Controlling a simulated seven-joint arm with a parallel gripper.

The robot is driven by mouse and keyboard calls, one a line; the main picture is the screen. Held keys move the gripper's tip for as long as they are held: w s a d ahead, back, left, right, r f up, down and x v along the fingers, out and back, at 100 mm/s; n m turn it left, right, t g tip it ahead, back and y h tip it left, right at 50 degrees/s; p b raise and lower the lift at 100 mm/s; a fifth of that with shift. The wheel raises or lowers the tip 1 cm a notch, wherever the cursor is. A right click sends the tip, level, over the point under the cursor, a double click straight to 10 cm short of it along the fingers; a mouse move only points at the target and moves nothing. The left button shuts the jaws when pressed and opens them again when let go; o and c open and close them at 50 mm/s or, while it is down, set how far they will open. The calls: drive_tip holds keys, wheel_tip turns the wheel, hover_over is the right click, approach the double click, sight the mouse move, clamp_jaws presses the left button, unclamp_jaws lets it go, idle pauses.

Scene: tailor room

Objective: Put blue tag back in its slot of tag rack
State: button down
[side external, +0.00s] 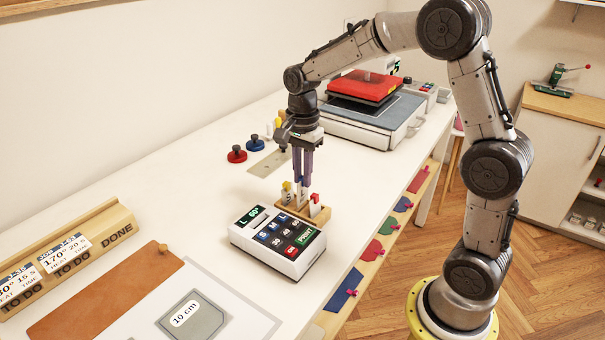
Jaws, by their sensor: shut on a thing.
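The tag rack (322,219) is a small wooden block on the white table, just behind the label keypad. A white tag with a yellow top (287,190) stands at its left and a white tag with a red top (315,208) at its right. My gripper (303,180) points straight down over the rack with purple fingers, shut on the blue tag (301,189). The blue tag is upright between the other two, at the rack's middle. Its lower end is hard to see, so I cannot tell how deep it sits in its slot.
The keypad printer (278,241) stands close in front of the rack. Red (237,154) and blue (256,143) knobbed pieces and a metal plate (270,163) lie behind left. A heat press (370,115) stands further back. A wooden card holder (70,255) is at left.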

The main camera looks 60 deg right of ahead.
drive_tip(key=shift+f, duration=0.75)
drive_tip(key=shift+f, duration=0.35)
drive_tip(key=shift+f, duration=0.5)
drive_tip(key=c, duration=0.8)
unclamp_jaws()
drive_tip(key=shift+o, duration=0.2)
drive_tip(key=shift+r, duration=0.1)
wheel_tip(320, 180, up, 14)
